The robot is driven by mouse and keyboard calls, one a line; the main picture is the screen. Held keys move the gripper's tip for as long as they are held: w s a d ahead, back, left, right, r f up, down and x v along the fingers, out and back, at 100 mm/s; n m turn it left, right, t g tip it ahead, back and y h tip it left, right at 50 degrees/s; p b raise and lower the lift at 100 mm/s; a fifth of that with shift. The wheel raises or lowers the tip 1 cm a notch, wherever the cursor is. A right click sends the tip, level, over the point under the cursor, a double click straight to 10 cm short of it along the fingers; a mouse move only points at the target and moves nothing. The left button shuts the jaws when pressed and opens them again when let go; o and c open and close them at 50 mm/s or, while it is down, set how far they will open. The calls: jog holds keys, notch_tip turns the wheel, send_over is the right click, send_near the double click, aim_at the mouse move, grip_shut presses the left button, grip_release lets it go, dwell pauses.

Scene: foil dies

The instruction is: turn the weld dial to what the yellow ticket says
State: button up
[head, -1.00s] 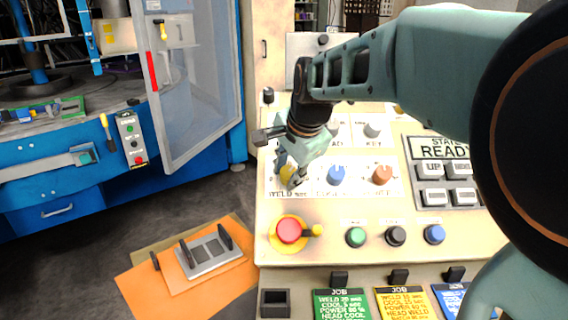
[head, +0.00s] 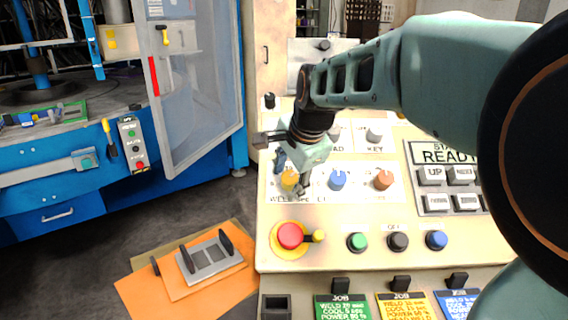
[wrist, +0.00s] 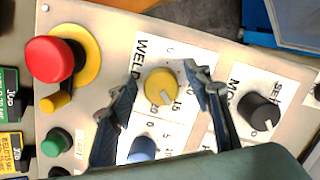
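The yellow weld dial (head: 289,180) is on the panel's left side, above the WELD lettering. In the wrist view the dial (wrist: 161,86) sits between my gripper's two fingers, with printed numbers around it. Its pointer seems to face the 15 to 20 side, but I cannot read it exactly. My gripper (wrist: 163,74) is open, one finger on each side of the dial, with a gap seen around the dial. In the head view my gripper (head: 290,174) is over the dial. The yellow ticket (head: 405,307) is at the bottom edge; its small text, starting with WELD, is not clearly legible.
A blue dial (head: 338,179) and a brown dial (head: 383,179) sit right of the weld dial. A red stop button (head: 290,235) with a yellow lever is below. Green (head: 342,308) and blue (head: 458,303) tickets flank the yellow one. A black knob (wrist: 258,111) is near my fingers.

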aim_at(288, 177)
notch_tip(288, 177, up, 10)
jog(key=shift+r, duration=0.1)
dwell(0.5)
